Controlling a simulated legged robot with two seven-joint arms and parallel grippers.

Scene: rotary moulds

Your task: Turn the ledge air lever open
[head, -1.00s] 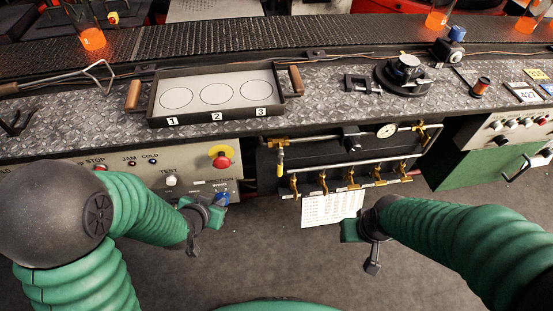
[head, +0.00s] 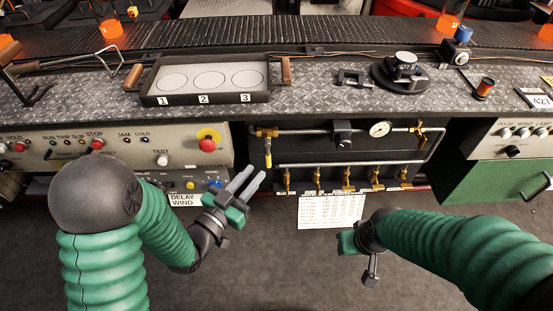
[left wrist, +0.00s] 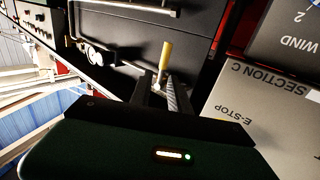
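The air lever (head: 267,158) has a yellow handle that hangs down from a brass valve (head: 266,133) at the left end of the pipework under the ledge. My left gripper (head: 254,177) is open and empty, just below and left of the handle, its fingers pointing up toward it. In the left wrist view the yellow handle (left wrist: 165,56) stands just beyond the fingertips (left wrist: 160,78), roughly in line with the gap; contact cannot be told. My right gripper (head: 358,250) hangs low in front of the panel, away from the lever; its finger gap is not clear.
A grey control panel with a red-and-yellow stop button (head: 208,139) is left of the lever. Several brass valves (head: 318,178) line the lower pipe, above a white chart (head: 332,211). A pressure gauge (head: 380,129) sits on the upper pipe. A tray (head: 205,98) stands on the ledge.

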